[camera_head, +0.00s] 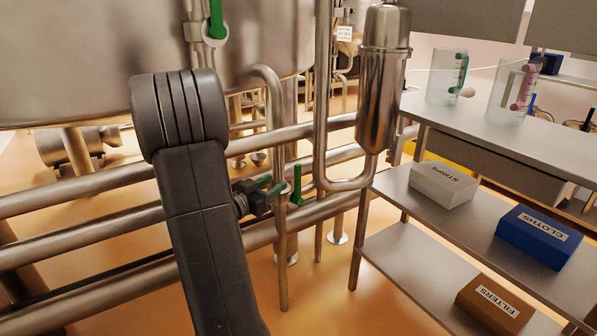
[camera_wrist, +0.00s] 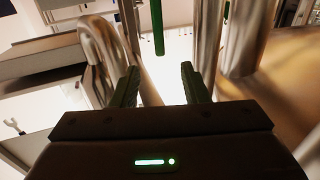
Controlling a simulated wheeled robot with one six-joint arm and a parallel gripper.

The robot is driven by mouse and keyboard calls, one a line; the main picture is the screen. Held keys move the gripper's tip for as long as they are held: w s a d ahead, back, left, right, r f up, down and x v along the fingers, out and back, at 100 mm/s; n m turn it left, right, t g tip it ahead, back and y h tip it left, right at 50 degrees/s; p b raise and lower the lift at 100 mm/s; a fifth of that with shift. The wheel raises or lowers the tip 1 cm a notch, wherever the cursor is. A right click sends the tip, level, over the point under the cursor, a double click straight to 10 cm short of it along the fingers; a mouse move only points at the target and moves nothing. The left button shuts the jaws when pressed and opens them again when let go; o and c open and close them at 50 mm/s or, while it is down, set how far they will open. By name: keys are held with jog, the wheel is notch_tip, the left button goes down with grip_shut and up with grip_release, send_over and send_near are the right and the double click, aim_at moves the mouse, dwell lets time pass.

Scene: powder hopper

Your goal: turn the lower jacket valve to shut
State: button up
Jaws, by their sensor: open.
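The lower jacket valve shows as a green lever handle (camera_head: 297,184) on a thin vertical steel pipe, right of my arm in the head view. The handle stands upright, roughly along the pipe. My gripper (camera_head: 272,186) is just left of the handle, its green fingers pointing toward it. In the wrist view, the green handle (camera_wrist: 157,28) hangs in the gap between the fingers of my gripper (camera_wrist: 160,72), past their tips. The fingers are apart with nothing between them, and I see no contact. The valve body is partly hidden by my gripper.
Another green-handled valve (camera_head: 217,18) sits higher on the steel vessel (camera_head: 100,55). Thick horizontal pipes (camera_head: 90,225) run behind my arm. A U-bent pipe (camera_head: 345,184) and a steel cylinder (camera_head: 383,85) stand close right. A shelf unit (camera_head: 420,262) with labelled boxes stands further right.

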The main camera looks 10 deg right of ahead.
aim_at(295, 171)
jog(key=b+x, duration=0.2)
jog(key=x, duration=1.1)
grip_shut()
